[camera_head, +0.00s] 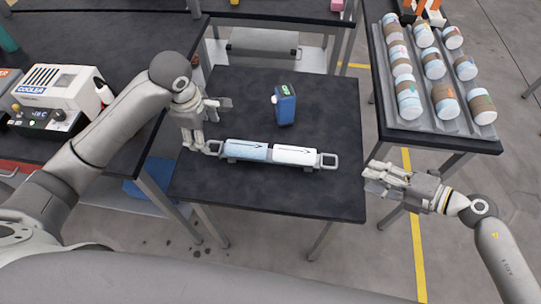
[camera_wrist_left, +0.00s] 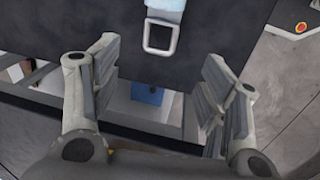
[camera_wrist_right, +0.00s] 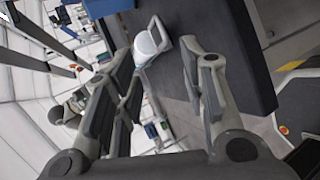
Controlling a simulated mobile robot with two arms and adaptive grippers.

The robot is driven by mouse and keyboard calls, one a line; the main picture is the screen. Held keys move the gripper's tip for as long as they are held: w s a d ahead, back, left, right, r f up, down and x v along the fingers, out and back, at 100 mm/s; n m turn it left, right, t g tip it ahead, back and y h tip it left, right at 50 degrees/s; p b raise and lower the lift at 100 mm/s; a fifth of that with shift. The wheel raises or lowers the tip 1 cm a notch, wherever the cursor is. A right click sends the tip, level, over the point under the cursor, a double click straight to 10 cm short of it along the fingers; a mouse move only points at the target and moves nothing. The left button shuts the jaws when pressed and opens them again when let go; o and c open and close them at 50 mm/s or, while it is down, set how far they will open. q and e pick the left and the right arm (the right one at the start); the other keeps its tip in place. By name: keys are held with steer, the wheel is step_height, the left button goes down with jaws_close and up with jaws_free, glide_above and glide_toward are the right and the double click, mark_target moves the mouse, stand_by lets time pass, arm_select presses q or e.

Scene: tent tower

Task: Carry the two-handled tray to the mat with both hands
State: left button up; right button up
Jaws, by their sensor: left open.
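The two-handled tray (camera_head: 272,152), long with a light blue half and a white half, lies on the dark table (camera_head: 270,195). It has a square handle at each end. My left gripper (camera_head: 207,124) is open by the left handle (camera_head: 213,147). In the left wrist view, that handle (camera_wrist_left: 160,37) lies beyond the gap between the open fingers (camera_wrist_left: 162,90). My right gripper (camera_head: 372,179) is open and empty, off the table's right edge and apart from the right handle (camera_head: 329,161). That handle (camera_wrist_right: 188,44) also shows in the right wrist view. I cannot make out a separate mat.
A rack of jars (camera_head: 440,128) stands at the right. A cooler unit (camera_head: 55,95) sits on the left bench. The table's front part is clear.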

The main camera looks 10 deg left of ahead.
mark_target(337, 167)
arm_select(q)
steer(key=shift+a+r, duration=0.1)
arm_select(e)
steer(key=shift+s+d+f, duration=0.1)
steer(key=shift+s+f, duration=0.05)
arm_select(q)
steer(key=shift+w+f, duration=0.1)
steer(key=shift+f, duration=0.45)
arm_select(e)
steer(key=shift+w+a+f, duration=0.15)
steer(key=shift+w+a, duration=0.1)
steer(key=shift+a, duration=0.15)
arm_select(q)
steer(key=f, duration=0.3)
steer(key=w+f, duration=0.1)
steer(key=f, duration=0.5)
steer(key=shift+w+f, duration=0.35)
arm_select(e)
steer(key=x, duration=1)
steer(key=shift+s+f, duration=0.1)
steer(key=shift+s, duration=0.05)
arm_select(q)
steer(key=c, duration=0.9)
arm_select(e)
jaws_close()
arm_select(q)
steer(key=shift+r, duration=0.1)
steer(key=c, duration=0.4)
